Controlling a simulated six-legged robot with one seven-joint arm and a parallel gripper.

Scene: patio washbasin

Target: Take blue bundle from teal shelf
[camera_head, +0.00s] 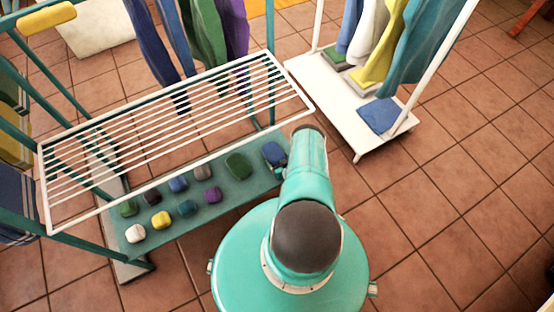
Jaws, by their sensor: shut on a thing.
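The teal shelf (223,181) is the low board of a rack at the left and middle. Several small rounded bundles lie on it. One blue bundle (273,153) is at its right end, close beside the far end of my arm. Another, smaller blue bundle (178,184) lies in the back row, between a black one (152,197) and a greyish-pink one (203,171). My gripper is hidden behind my own arm, so its jaws and anything in them do not show. I cannot tell whether the right-hand blue bundle touches it.
A white wire rack (172,118) spans above the shelf and covers part of its rear. Dark blue, green and purple cloths (204,35) hang behind. A white-based stand (335,88) with a folded blue cloth (378,115) is at upper right. The tiled floor at right is clear.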

